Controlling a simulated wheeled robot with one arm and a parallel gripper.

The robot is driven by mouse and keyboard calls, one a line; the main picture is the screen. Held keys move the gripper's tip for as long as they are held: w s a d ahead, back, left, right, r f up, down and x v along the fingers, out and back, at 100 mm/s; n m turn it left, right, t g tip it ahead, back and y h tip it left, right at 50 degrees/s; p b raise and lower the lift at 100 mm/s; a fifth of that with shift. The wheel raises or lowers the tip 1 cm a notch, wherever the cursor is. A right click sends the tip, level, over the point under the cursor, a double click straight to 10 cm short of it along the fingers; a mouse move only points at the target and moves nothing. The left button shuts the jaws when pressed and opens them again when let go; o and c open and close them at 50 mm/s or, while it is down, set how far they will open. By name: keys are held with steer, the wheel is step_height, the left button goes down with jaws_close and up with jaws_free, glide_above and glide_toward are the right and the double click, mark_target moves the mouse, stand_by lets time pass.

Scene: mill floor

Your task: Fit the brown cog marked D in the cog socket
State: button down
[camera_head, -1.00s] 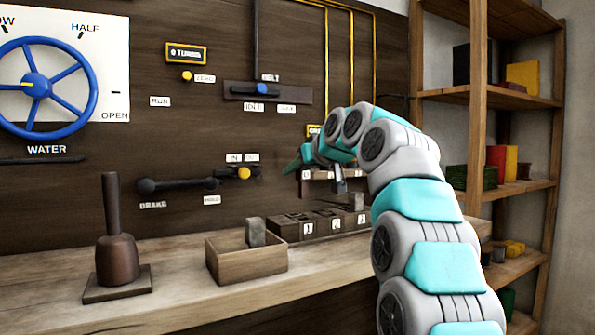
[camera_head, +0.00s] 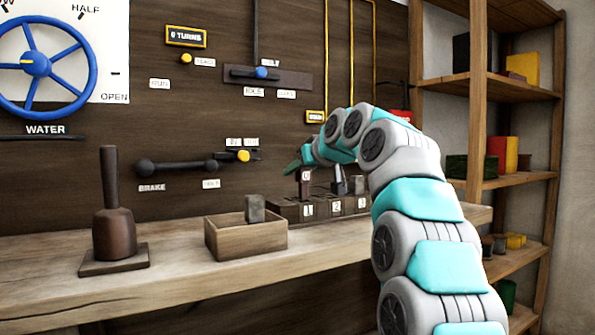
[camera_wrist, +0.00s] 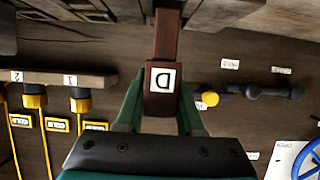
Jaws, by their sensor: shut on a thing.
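My gripper (camera_wrist: 160,108) is shut on the brown cog D (camera_wrist: 163,98), which has a white label and a narrower shank running away from the jaws. In the head view the cog (camera_head: 305,188) hangs upright below the gripper, over the block marked 1 in a row of dark numbered sockets (camera_head: 290,211). Its lower end is at the top of that block; I cannot tell whether it has entered. A grey peg (camera_head: 360,187) stands at the block marked 3. Part of the row is hidden behind my arm.
An open wooden box (camera_head: 246,240) with a grey block (camera_head: 255,209) stands left of the sockets. A dark plunger-like device (camera_head: 114,230) stands farther left on the bench (camera_head: 190,275). The brake lever (camera_head: 175,166) is on the wall; shelves (camera_head: 513,180) stand at right.

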steer(key=shift+f+b, duration=1.1)
steer(key=shift+f, duration=0.3)
steer(key=shift+c, duration=2.3)
jaws_free()
steer(key=shift+s, duration=0.1)
